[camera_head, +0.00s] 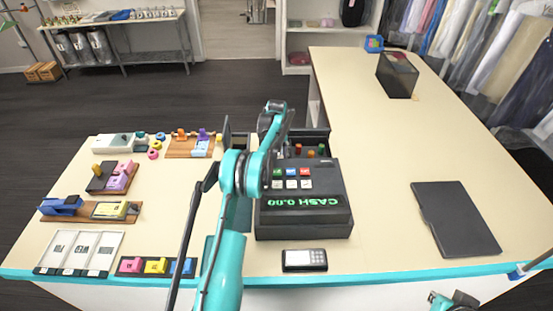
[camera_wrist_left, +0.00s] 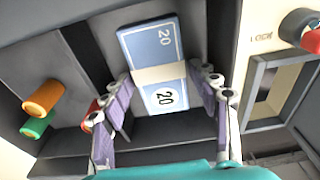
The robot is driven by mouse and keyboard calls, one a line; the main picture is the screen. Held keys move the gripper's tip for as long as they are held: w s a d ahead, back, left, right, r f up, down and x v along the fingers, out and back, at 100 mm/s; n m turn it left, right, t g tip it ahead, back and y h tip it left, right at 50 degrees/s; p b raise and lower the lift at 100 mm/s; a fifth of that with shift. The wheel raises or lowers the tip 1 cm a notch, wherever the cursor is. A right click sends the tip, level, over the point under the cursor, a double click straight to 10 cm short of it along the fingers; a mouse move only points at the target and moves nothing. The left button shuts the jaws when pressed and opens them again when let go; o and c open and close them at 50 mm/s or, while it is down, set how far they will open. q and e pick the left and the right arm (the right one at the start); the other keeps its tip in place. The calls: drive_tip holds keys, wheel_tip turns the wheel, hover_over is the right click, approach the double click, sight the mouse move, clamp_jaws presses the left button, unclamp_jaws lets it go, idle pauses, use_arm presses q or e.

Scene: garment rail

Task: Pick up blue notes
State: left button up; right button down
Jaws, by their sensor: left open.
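A stack of blue notes (camera_wrist_left: 152,45) marked 20, with a pale paper band around it, lies in a dark compartment in the left wrist view. My left gripper (camera_wrist_left: 165,84) is open, with one purple finger on each side of the notes; I cannot tell whether they touch. In the head view my teal left arm reaches over the cash register (camera_head: 305,200) to its far side. Its fingers and the notes are hidden there. Part of my right gripper (camera_head: 455,300) shows at the bottom right edge, away from the register; its jaws are unclear.
Orange (camera_wrist_left: 43,98) and green (camera_wrist_left: 36,127) cylinders stand left of the notes' compartment. A lock with a red knob (camera_wrist_left: 311,38) is on the right. On the counter are a card terminal (camera_head: 304,260), a dark flat pad (camera_head: 455,218) and several trays at left. The right counter is mostly clear.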

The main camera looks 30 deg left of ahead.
use_arm(q)
drive_tip(key=shift+r, duration=0.1)
drive_tip(key=shift+c, duration=0.6)
drive_tip(key=c, duration=0.8)
wheel_tip(320, 180, up, 10)
drive_tip(key=p, duration=0.2)
wheel_tip(320, 180, up, 5)
drive_tip(key=p, duration=0.3)
hover_over(276, 156)
